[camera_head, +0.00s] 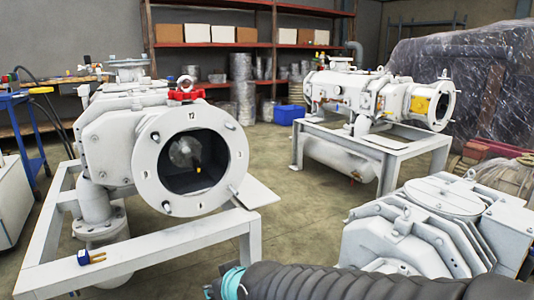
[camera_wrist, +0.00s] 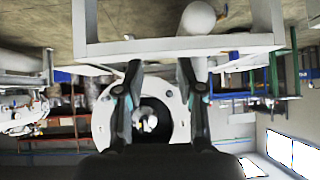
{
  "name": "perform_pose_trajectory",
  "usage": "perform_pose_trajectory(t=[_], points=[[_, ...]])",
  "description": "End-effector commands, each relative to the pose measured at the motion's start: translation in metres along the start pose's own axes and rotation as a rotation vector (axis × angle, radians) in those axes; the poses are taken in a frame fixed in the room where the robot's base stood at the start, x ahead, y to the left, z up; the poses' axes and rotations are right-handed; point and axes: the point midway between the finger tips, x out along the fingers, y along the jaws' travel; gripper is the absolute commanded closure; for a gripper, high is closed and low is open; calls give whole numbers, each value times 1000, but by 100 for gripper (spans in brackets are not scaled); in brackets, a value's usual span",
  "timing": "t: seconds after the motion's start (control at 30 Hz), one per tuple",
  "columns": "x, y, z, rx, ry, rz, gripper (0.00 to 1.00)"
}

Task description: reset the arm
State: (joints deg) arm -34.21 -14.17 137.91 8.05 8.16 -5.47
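My gripper (camera_wrist: 160,66) shows in the wrist view as two dark fingers set well apart, open with nothing held between them. The wrist picture is upside down. Beyond the fingers is the round white flange (camera_wrist: 103,122) of a vacuum pump, with its dark opening; the gripper is apart from it. In the head view the same kind of pump (camera_head: 110,140) stands at left on a white frame, its numbered flange (camera_head: 146,172) facing me. In the head view a dark ribbed sleeve with a teal ring, likely my arm, crosses the bottom right; the fingers are not visible there.
Another grey machine (camera_head: 440,225) is close at the right. Shelves (camera_head: 212,45) line the back wall. Open floor (camera_head: 285,215) lies between the pumps.

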Motion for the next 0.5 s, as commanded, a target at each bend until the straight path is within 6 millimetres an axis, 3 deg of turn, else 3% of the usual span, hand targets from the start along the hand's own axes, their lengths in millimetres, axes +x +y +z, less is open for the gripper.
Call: perform_pose_trajectory(t=[0.17, 0.3, 0.5], points=[[-60, 39, 43, 73, -230, 69, 62], [-123, 70, 73, 163, -379, 144, 62], [-203, 103, 93, 299, -443, 259, 62]])
